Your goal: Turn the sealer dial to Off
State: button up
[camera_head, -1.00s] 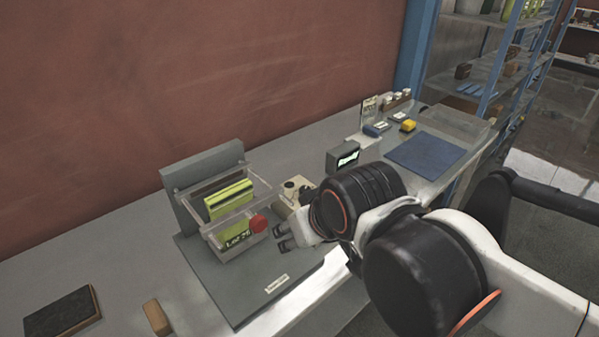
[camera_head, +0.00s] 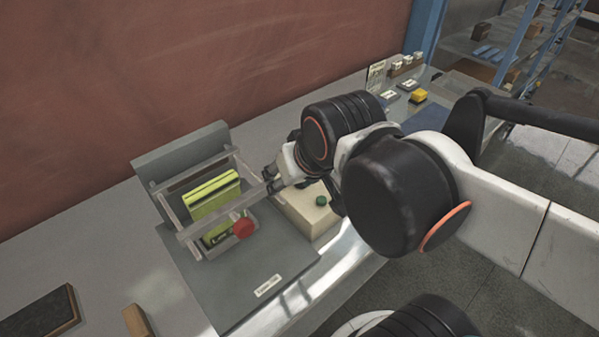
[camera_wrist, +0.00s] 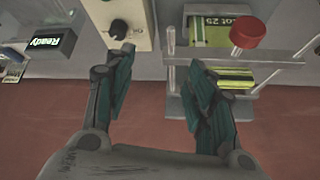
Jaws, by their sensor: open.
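The sealer (camera_head: 306,216) is a cream box right of the filler, partly hidden by my arm, with a green button (camera_head: 321,200) on top. In the wrist view the cream box (camera_wrist: 139,9) shows at the top, left of centre. Its black round dial (camera_wrist: 119,28) has small lettering beside it; I cannot read the setting surely. My gripper (camera_head: 268,180) is above the bench between filler and sealer. In the wrist view my gripper (camera_wrist: 160,72) is open and empty, its left finger just below the dial and apart from it in the picture.
The filler frame (camera_head: 185,233) with a red knob (camera_head: 243,228) and green packets (camera_head: 212,195) stands close left of my gripper. In the wrist view, the red knob (camera_wrist: 248,34) is beyond the right finger, and a "Ready" display (camera_wrist: 52,40) is at left. The brown wall (camera_head: 190,60) is behind.

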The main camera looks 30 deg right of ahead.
jog(key=w+d+f+m+g+p, duration=0.1)
jog(key=w+d+m+g+p, duration=0.15)
jog(key=w+d+m, duration=0.45)
jog(key=w+d+f+m+g+p, duration=0.2)
jog(key=w+m+g, duration=0.3)
jog(key=m, duration=0.5)
jog(key=shift+t, duration=0.45)
jog(key=f+b, duration=0.1)
jog(key=f, duration=0.3)
jog(key=f+b, duration=0.1)
jog(key=f, duration=0.4)
jog(key=f+b, duration=0.1)
jog(key=f, duration=0.3)
jog(key=shift+w+d+f, duration=0.15)
jog(key=shift+w+f, duration=0.05)
jog(key=shift+w, duration=0.2)
jog(key=c, duration=1.1)
